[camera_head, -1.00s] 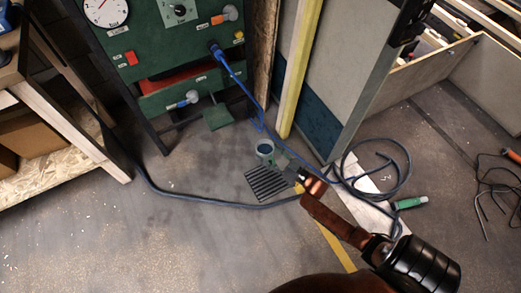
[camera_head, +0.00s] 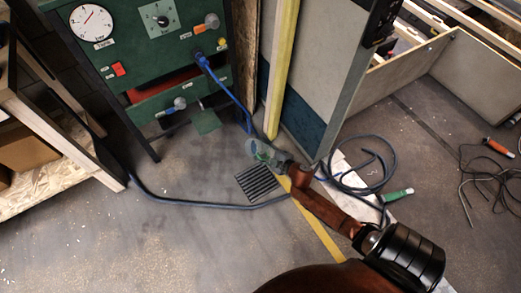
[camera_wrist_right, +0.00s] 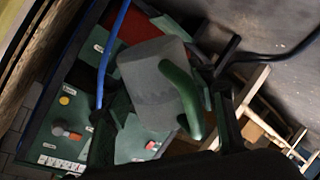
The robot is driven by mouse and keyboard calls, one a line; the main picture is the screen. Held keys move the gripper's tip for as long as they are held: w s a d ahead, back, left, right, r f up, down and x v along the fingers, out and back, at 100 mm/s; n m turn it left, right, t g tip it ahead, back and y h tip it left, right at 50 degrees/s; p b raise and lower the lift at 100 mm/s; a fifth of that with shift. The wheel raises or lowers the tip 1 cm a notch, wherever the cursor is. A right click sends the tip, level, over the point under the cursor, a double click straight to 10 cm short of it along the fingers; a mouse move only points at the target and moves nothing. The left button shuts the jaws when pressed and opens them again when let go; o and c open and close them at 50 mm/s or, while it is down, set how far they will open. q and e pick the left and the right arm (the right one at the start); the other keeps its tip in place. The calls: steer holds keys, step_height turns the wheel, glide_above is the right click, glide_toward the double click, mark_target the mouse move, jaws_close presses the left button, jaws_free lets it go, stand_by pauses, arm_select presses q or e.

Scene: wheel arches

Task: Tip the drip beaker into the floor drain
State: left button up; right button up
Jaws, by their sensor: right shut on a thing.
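The drip beaker (camera_head: 254,147) is a small grey, see-through cup with a green handle, just beyond the floor drain in the head view. In the right wrist view the beaker (camera_wrist_right: 150,80) fills the middle, its curved green handle (camera_wrist_right: 181,92) facing the camera. My right gripper (camera_head: 270,156) is shut on the beaker at its handle side. I cannot tell whether the beaker touches the floor or how far it tilts. The floor drain (camera_head: 257,184) is a dark slatted grate in the floor, just below the beaker in the picture. My left gripper is not in view.
A green panel stand (camera_head: 150,60) with a gauge and valves stands behind. A blue hose (camera_head: 225,82) hangs from it. A dark hose (camera_head: 190,204) runs left of the drain, with coils (camera_head: 365,170) at right. A yellow post (camera_head: 282,70) stands close behind the beaker.

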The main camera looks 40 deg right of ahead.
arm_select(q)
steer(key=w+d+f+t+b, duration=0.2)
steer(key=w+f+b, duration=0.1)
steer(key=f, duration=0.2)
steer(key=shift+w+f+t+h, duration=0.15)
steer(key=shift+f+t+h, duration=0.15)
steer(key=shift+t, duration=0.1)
arm_select(e)
steer(key=shift+s+d+f+n+g+h, duration=0.1)
steer(key=shift+d+f+n+g+h, duration=0.25)
steer(key=shift+f+n+h, duration=0.75)
steer(key=shift+s+d+f+n+g+h, duration=0.15)
steer(key=shift+d+f+n+h, duration=0.45)
steer(key=shift+n, duration=0.9)
steer(key=shift+s+d+f+n+g+h, duration=0.1)
steer(key=shift+d+f+n+g+h, duration=0.2)
steer(key=shift+f+n+h, duration=0.85)
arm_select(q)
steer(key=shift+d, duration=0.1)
arm_select(e)
steer(key=shift+r+y, duration=0.25)
